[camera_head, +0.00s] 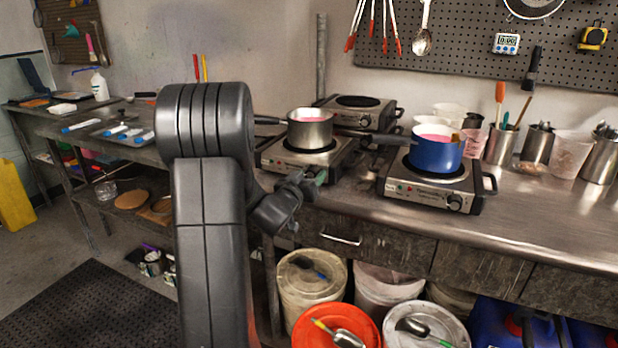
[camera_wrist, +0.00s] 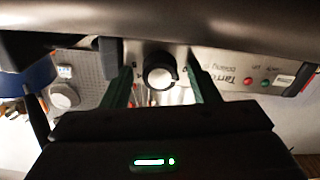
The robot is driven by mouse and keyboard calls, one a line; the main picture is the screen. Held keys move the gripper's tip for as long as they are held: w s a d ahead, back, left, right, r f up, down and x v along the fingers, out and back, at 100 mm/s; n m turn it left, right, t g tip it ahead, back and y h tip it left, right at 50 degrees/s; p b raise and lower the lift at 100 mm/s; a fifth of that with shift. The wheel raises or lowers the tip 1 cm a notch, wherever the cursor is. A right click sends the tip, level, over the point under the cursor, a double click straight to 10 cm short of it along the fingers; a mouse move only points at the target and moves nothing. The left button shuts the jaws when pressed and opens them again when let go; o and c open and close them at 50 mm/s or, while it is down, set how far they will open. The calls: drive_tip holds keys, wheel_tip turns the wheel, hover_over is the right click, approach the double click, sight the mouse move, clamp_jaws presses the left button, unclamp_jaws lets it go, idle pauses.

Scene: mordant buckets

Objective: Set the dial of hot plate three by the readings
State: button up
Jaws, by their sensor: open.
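In the head view a hot plate (camera_head: 300,163) with a steel pot (camera_head: 310,128) of pink liquid stands at the bench's front edge. My gripper (camera_head: 316,177) is at its front panel and hides its dial there. In the wrist view the round black-and-pale dial (camera_wrist: 159,72) sits between the two fingers of my open gripper (camera_wrist: 162,88). I cannot tell whether either finger touches it. The panel (camera_wrist: 228,70) shows upside-down lettering and red and green lights. No plate number and no readings are legible.
A second hot plate (camera_head: 432,189) with a blue pot (camera_head: 437,153) stands to the right. A third, bare one (camera_head: 362,115) is behind. Beakers and tool cups line the back right. A small timer (camera_head: 507,43) hangs on the pegboard (camera_head: 465,45). Buckets stand below the bench.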

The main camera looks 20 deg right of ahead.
drive_tip(key=c, duration=1)
drive_tip(key=shift+f+m+b, duration=0.15)
drive_tip(key=shift+m+b, duration=0.25)
drive_tip(key=shift+b, duration=0.05)
drive_tip(key=m+b, duration=0.3)
drive_tip(key=shift+f+m, duration=0.1)
drive_tip(key=shift+m, duration=0.3)
drive_tip(key=m+b, duration=0.4)
drive_tip(key=m, duration=0.2)
drive_tip(key=shift+b, duration=0.35)
drive_tip(key=m+b, duration=0.3)
drive_tip(key=m, duration=0.2)
drive_tip(key=shift+m, duration=0.4)
drive_tip(key=m+b, duration=0.3)
drive_tip(key=m, duration=0.1)
drive_tip(key=shift+m, duration=0.4)
